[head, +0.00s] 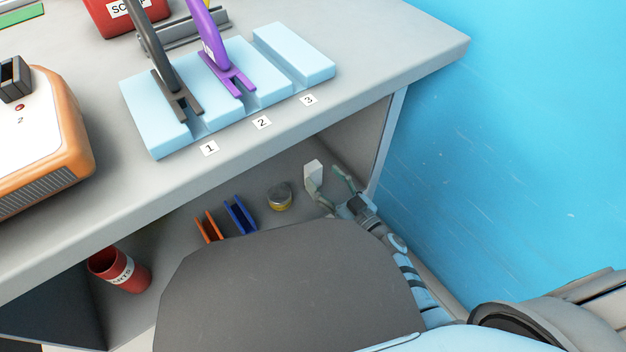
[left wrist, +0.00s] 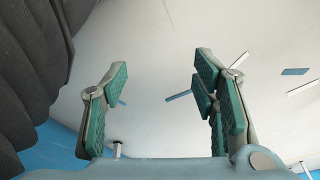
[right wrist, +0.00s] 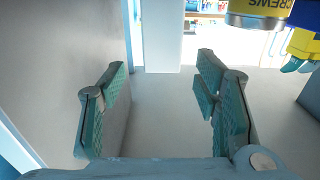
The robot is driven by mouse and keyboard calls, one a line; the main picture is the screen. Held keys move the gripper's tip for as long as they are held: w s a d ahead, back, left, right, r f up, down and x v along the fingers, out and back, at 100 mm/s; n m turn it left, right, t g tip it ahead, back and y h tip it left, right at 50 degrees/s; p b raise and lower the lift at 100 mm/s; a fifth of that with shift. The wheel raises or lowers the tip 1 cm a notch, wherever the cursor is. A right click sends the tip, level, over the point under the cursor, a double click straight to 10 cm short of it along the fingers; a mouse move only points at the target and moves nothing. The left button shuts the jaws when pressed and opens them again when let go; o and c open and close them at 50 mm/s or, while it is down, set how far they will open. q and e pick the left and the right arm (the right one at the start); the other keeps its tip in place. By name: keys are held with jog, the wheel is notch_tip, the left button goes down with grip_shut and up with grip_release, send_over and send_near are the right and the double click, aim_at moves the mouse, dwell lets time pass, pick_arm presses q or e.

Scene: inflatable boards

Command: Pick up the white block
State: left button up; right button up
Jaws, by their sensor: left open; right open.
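The white block (head: 314,171) stands upright on the lower shelf under the worktop, close to the right side panel. My right gripper (head: 326,179) is open beside it, its fingers partly overlapping the block's lower part in the head view. In the right wrist view the block (right wrist: 161,40) shows as a pale upright shape ahead, in line with the gap between the open fingers (right wrist: 160,68); contact cannot be told. My left gripper (left wrist: 160,68) is open and empty in the left wrist view, in front of a pale surface; it is not seen in the head view.
Left of the block on the shelf stand a screws can (head: 279,198), a blue holder (head: 241,215), an orange holder (head: 209,227) and a red cup (head: 120,269). The worktop (head: 400,60) overhangs the shelf. The side panel (head: 362,135) is close on the right.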

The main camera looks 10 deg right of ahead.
aim_at(316, 172)
jog(key=b+x, duration=0.2)
jog(key=x, duration=0.3)
jog(key=shift+w+a, duration=0.1)
jog(key=shift+a, duration=0.05)
pick_arm(q)
notch_tip(316, 172, up, 6)
jog(key=shift+s+d, duration=0.3)
pick_arm(e)
jog(key=c, duration=1.3)
pick_arm(q)
jog(key=shift+r, duration=0.1)
pick_arm(e)
jog(key=shift+o, duration=0.2)
